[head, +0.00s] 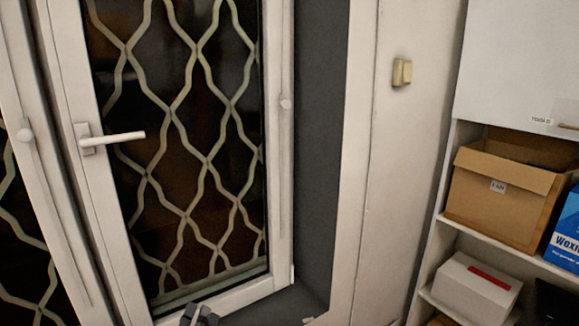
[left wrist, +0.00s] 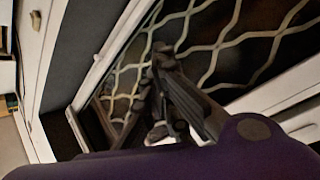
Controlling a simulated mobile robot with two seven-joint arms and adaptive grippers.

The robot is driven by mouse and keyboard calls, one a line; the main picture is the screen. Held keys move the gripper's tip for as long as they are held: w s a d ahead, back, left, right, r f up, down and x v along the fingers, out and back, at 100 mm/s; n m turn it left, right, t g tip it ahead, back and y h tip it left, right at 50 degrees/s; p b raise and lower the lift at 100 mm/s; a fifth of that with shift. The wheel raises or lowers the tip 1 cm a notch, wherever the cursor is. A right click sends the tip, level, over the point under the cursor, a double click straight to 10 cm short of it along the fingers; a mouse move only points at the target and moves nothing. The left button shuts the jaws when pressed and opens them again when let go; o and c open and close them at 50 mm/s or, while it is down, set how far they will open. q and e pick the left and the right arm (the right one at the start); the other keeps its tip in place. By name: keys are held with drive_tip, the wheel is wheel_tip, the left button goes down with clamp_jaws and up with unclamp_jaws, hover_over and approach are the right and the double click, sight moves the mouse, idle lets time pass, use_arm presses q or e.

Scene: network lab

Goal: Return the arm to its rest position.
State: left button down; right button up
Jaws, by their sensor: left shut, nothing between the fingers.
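My left gripper (head: 199,316) shows only as a small dark part at the bottom edge of the head view, in front of the window's lower frame. In the left wrist view its dark fingers (left wrist: 165,95) stand before the window lattice, shut with nothing held. My right gripper is in neither view.
A white-framed window (head: 279,190) with a wavy lattice (head: 203,155) and a lever handle (head: 120,138) fills the left. At right, shelves (head: 441,235) hold a cardboard box (head: 497,205), a blue box (head: 566,235) and a white box (head: 470,290). A switch (head: 402,72) is on the wall.

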use_arm(q)
drive_tip(key=s+d+f+m+g, duration=0.2)
drive_tip(key=s+f+m+g, duration=0.35)
drive_tip(key=f, duration=0.65)
drive_tip(key=s+a+f+m+g, duration=0.1)
drive_tip(key=s+f+g, duration=0.1)
drive_tip(key=s+f, duration=0.3)
drive_tip(key=s+a+f+m+g+p, duration=0.1)
drive_tip(key=s+f, duration=0.5)
drive_tip(key=s, duration=0.6)
drive_tip(key=s+a+f+m+g+y+p, duration=0.1)
drive_tip(key=s+f+m+g, duration=0.1)
drive_tip(key=s+f, duration=0.4)
drive_tip(key=s, duration=0.3)
drive_tip(key=shift+s+a+m+g, duration=0.25)
drive_tip(key=shift+s+m+g, duration=0.05)
drive_tip(key=shift+m+g, duration=0.05)
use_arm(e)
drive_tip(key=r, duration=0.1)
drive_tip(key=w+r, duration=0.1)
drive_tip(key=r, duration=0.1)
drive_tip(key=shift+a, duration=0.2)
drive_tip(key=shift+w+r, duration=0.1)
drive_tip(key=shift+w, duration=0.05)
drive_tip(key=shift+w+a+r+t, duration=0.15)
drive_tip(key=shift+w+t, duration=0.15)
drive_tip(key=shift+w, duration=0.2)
